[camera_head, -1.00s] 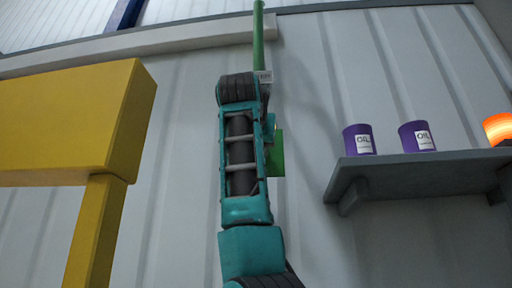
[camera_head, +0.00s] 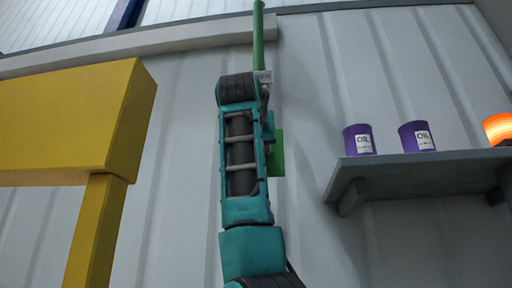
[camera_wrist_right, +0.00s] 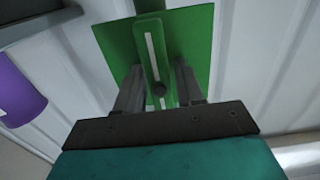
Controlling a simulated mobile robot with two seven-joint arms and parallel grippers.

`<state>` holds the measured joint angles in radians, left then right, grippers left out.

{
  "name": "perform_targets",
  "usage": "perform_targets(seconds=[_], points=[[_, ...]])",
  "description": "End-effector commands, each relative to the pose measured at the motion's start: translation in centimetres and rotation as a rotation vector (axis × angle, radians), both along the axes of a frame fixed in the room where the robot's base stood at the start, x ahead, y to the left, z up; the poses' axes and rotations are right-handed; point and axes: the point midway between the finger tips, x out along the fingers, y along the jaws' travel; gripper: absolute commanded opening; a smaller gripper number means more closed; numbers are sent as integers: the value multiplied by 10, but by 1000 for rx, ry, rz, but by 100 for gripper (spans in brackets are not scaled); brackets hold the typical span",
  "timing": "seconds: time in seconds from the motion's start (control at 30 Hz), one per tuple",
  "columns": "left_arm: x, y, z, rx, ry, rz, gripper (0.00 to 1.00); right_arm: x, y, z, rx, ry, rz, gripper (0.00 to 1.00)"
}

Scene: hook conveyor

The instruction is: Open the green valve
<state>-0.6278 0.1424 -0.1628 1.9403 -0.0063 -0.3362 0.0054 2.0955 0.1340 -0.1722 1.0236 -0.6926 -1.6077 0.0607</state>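The green valve is a green square plate (camera_wrist_right: 195,40) on the wall with a narrow green handle (camera_wrist_right: 152,45) that carries a white stripe and a dark round pivot. In the head view, part of the green plate (camera_head: 276,153) and a green pipe (camera_head: 258,40) show behind my teal arm. My right gripper (camera_wrist_right: 159,70) is in front of the plate in the right wrist view. Its two grey fingers are spread, one on each side of the handle, with visible gaps. In the head view this gripper is hidden behind the arm. My left gripper is not in view.
A grey shelf (camera_head: 420,175) to the right holds two purple oil cans (camera_head: 358,139) (camera_head: 416,136) and a glowing orange lamp (camera_head: 498,128). A yellow frame (camera_head: 70,120) stands at the left. The white ribbed wall lies close behind the valve.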

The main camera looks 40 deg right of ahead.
Motion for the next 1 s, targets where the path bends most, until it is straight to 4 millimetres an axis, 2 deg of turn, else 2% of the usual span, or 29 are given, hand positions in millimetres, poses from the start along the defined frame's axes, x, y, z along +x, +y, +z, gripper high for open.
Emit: perform_targets(seconds=[0.03,0.1,0.33,0.47,1.0], points=[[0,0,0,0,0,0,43,0,0,0,0,-1,0,43],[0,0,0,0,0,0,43,0,0,0,0,-2,0,49],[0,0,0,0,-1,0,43,-1,0,1,0,-4,1,49],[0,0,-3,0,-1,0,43,-6,7,1,-2,-7,2,49],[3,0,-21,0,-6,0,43,-72,90,0,-1,-6,2,49]])
